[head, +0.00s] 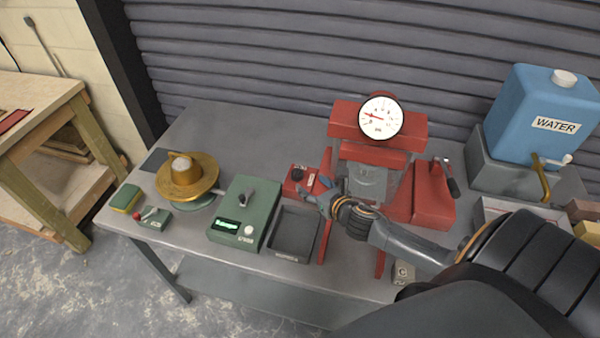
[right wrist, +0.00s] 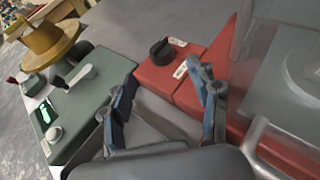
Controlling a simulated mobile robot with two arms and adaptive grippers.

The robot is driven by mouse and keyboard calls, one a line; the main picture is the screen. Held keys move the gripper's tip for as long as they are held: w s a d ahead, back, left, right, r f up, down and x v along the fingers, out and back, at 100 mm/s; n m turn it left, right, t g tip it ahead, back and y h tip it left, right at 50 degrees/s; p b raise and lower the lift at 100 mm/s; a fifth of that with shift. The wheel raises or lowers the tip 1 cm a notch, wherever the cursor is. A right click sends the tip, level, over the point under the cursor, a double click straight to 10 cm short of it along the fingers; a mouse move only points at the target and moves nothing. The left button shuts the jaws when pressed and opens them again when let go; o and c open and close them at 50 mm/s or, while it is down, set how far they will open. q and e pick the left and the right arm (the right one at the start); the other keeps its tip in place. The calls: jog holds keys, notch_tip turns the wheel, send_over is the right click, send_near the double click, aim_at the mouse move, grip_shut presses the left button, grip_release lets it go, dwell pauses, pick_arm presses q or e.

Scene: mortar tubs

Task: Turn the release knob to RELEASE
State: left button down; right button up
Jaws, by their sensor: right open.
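The release knob (head: 297,173) is a small black knob on top of a red block at the left side of the red press (head: 415,130). In the right wrist view the knob (right wrist: 161,50) lies just beyond my fingertips, with a small white label to its right and another below it. The label lettering is too small to read. My right gripper (head: 318,190) is open and empty close to the red block; its two fingers (right wrist: 160,76) are spread with the knob ahead of the gap, apart from it. My left gripper is not in view.
A green box (head: 262,207) with a lit display and a grey tray (head: 313,232) stand left of the press. A brass wheel (head: 187,178) stands further left. A dial gauge (head: 380,117) tops the press. A blue water container (head: 530,100) stands at the right.

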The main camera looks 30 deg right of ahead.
aim_at(298, 174)
jog(key=x, duration=0.4)
jog(key=shift+w+d+f, duration=0.1)
jog(key=shift+w+f, duration=0.05)
jog(key=shift+w, duration=0.1)
jog(key=x, duration=0.2)
jog(key=shift+w+f, duration=0.15)
jog(key=shift+w, duration=0.1)
jog(key=shift+w+f+p, duration=0.1)
jog(key=shift+w+p, duration=0.2)
jog(key=shift+w+f, duration=0.1)
jog(key=shift+w, duration=0.15)
jog(key=shift+w+f, duration=0.15)
jog(key=shift+w, duration=0.1)
jog(key=c, duration=1.1)
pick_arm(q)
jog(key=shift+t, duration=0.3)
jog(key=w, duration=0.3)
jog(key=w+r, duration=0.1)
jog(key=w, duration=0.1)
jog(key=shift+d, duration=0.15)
pick_arm(e)
jog(key=shift+c, duration=0.3)
